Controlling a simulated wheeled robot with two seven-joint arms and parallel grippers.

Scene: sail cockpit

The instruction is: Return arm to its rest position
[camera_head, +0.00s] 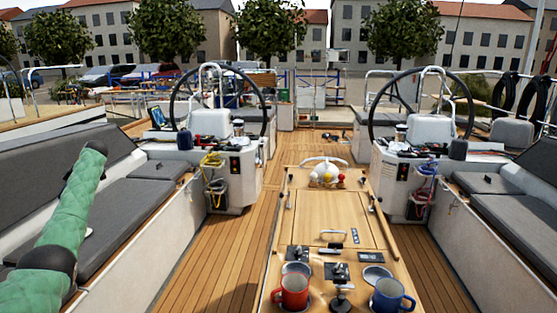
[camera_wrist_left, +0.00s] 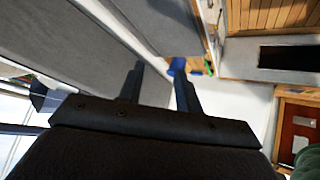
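My left arm (camera_head: 68,215), in green padding with dark bands, rises from the lower left corner of the head view over the left grey bench. Its gripper does not show there. In the left wrist view my left gripper (camera_wrist_left: 158,76) has its two dark fingers spread apart, with nothing between them. Beyond the fingers lie grey cushions and a pale wall. My right arm and gripper are not in view.
A wooden table (camera_head: 325,215) stands in the middle, with a red mug (camera_head: 291,291) and a blue mug (camera_head: 389,296) at its near end. Two steering wheels (camera_head: 181,100) (camera_head: 374,107) stand on consoles behind. Grey benches (camera_head: 135,207) (camera_head: 520,215) line both sides. The plank floor (camera_head: 215,255) left of the table is clear.

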